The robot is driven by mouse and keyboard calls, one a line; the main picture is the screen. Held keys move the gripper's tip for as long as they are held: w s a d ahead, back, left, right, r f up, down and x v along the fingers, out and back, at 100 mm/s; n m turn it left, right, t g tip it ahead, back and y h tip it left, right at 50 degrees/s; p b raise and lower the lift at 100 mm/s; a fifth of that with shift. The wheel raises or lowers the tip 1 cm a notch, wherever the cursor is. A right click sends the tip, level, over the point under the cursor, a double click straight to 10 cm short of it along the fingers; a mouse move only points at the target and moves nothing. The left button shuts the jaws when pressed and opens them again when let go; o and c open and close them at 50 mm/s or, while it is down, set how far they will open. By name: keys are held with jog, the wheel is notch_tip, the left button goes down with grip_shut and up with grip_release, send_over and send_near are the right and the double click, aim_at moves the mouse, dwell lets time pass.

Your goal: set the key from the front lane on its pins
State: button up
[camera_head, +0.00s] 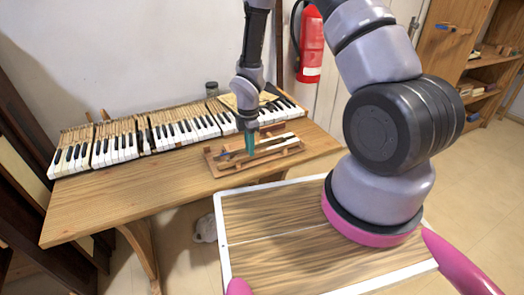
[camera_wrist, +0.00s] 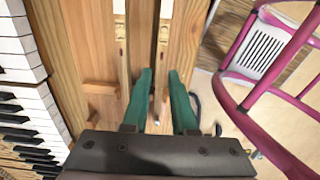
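A wooden tray (camera_head: 216,162) lies on the table in front of the keyboard and holds two long wooden keys with white fronts. In the wrist view the key nearer my base (camera_wrist: 162,45) is the right-hand one; the other key (camera_wrist: 124,55) lies to its left, nearer the keyboard. My gripper (camera_wrist: 160,72) has teal fingers, apart, one on each side of the right-hand key's bare wooden part. A gap shows on both sides of the key. I cannot tell how far down the fingers reach. The piano keyboard (camera_head: 180,132) stands behind the tray; its pins are too small to make out.
The wooden table (camera_head: 110,205) has bare room left of the tray. A small jar (camera_head: 212,88) stands behind the keyboard. My white-edged deck fills the front. A red fire extinguisher (camera_head: 312,45) hangs on the wall, and shelves (camera_head: 490,60) stand at the far right.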

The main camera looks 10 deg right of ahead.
jog(key=shift+f, duration=0.9)
jog(key=shift+c, duration=0.3)
grip_shut()
dwell(1.4)
